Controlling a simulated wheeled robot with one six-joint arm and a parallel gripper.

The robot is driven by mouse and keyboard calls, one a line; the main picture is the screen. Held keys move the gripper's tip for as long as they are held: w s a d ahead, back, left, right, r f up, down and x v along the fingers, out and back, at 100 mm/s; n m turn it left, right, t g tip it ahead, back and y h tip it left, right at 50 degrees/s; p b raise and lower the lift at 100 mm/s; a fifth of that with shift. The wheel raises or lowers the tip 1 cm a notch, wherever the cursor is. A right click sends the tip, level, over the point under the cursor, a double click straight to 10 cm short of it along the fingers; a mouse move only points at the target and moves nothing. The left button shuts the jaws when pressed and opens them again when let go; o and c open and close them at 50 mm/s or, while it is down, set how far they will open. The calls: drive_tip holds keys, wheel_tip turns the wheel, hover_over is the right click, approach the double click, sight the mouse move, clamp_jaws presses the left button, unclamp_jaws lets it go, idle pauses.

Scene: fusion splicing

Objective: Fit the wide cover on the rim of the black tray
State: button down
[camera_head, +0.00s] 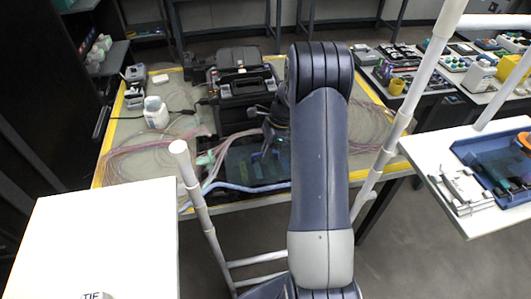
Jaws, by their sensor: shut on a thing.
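The black tray (238,184) lies near the front edge of the work table, below the black splicing machine. A dark, glassy flat panel, which looks like the wide cover (240,160), is over the tray. I cannot tell whether it touches the rim all round or is tilted. My gripper (266,154) points down at the panel and appears shut on it. My arm hides the right side of the tray and panel, and the contact at the fingertips is too small to make out clearly.
The black splicing machine (244,88) stands behind the tray. Pink fibre bundles and a pale blue cable (240,187) run beside and in front of it. A white bottle (155,112) stands at left. A white table (90,240) is at front left, and a blue bin (490,165) at right.

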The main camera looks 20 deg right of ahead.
drive_tip(key=c, duration=1.5)
unclamp_jaws()
drive_tip(key=shift+f, duration=0.1)
drive_tip(key=v, duration=1.2)
drive_tip(key=shift+b, duration=0.35)
drive_tip(key=x, duration=1.2)
drive_tip(key=shift+p, duration=0.4)
drive_tip(key=shift+r, duration=2)
